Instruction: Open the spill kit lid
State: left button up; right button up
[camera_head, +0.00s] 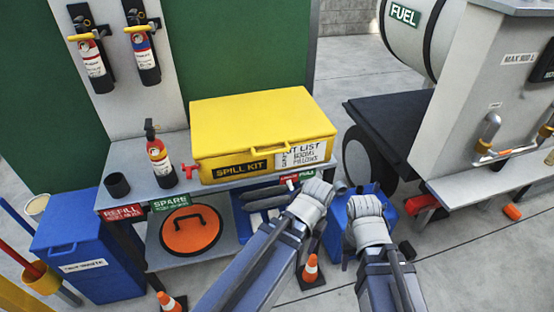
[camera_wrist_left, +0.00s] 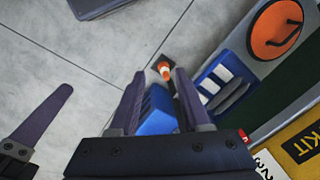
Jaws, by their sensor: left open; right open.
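The yellow spill kit (camera_head: 262,115) sits on the grey bench, its lid (camera_head: 250,105) down. A yellow handle (camera_head: 285,143) is on its front, above the black SPILL KIT label and a white list. A corner of the kit also shows at the lower right of the left wrist view (camera_wrist_left: 292,160). My left gripper (camera_wrist_left: 158,72) is open and empty, apart from the kit; in the head view it is in front of the bench's right end. My right gripper (camera_head: 366,190) is open, to the right of the left one, its fingers mostly hidden behind its wrist.
A small fire extinguisher (camera_head: 159,155) and a black cup (camera_head: 117,185) stand left of the kit on the bench. An orange lid (camera_head: 191,231) is on the shelf below. A blue bin (camera_head: 88,250) stands at left, a traffic cone (camera_head: 310,268) below the arms. The fuel tank unit (camera_head: 480,90) is at right.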

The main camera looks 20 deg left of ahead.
pick_arm(q)
jog(key=w+a+f+n+t+y+b, duration=0.1)
jog(key=w+a+f+y+b, duration=0.1)
jog(key=w+a+f+b, duration=0.4)
jog(key=w+a+f+n+t+y+b, duration=0.1)
jog(key=w+a+f+b, duration=0.1)
jog(key=a+f+b, duration=0.7)
jog(key=w+a+r+m+t+y, duration=0.2)
jog(key=w+r+t+y, duration=0.1)
jog(key=w+r+y, duration=0.6)
jog(key=w+d+r+m+t+y, duration=0.1)
jog(key=w+d+r+t+y, duration=0.1)
jog(key=r, duration=0.4)
jog(key=w+d+r+m+t+y, duration=0.2)
jog(key=d+r+t, duration=0.1)
jog(key=r, duration=0.4)
jog(key=shift+d+r+t+b, duration=0.15)
jog(key=shift+d+t+b, duration=0.2)
jog(key=shift+d, duration=0.25)
jog(key=shift+w, duration=0.1)
